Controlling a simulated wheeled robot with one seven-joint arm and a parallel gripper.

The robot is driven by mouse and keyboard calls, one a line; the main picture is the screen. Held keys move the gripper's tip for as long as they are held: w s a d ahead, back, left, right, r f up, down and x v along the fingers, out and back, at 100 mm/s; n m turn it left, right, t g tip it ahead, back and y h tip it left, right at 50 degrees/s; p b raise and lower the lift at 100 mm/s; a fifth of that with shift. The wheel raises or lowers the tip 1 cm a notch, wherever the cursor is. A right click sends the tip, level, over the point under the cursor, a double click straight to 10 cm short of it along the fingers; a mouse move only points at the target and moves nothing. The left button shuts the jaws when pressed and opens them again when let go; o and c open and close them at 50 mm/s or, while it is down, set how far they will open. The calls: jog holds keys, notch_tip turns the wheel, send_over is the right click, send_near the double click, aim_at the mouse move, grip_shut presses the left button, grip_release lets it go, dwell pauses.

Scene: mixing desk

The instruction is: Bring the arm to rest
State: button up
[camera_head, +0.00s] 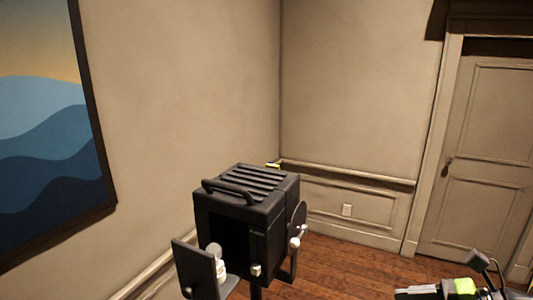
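A cluster of dark and pale parts (430,293) with a bright green block is cut off at the bottom right edge. The mixing desk cannot be made out in this view.
A black box-like fixture (246,200) with a ribbed top, handle and flap stands close, low centre. A framed picture (45,120) hangs on the left wall. A closed door (490,150) is at right. Wooden floor (345,265) shows between fixture and door.

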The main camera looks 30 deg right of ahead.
jog(key=w+a+f+n+g+h+b, duration=0.1)
jog(key=w+a+f+n+g+b, duration=0.1)
jog(key=w+a+f+n+g, duration=0.45)
jog(key=w+a+f+n+g+h+b, duration=0.1)
jog(key=w+a+f+n+h+b, duration=0.2)
jog(key=w+a, duration=0.45)
jog(key=s+a+f+n+h+b, duration=0.1)
jog(key=s+a+f+n+h, duration=0.2)
jog(key=a+n, duration=0.55)
jog(key=s+a+r+n+t+h+b, duration=0.1)
jog(key=s+a+n+t+b, duration=0.1)
jog(key=s+n, duration=0.6)
jog(key=shift+s+n+t+h+b, duration=0.2)
jog(key=shift+n+t+h+b, duration=0.1)
jog(key=shift+n+t, duration=0.5)
jog(key=shift+r, duration=0.1)
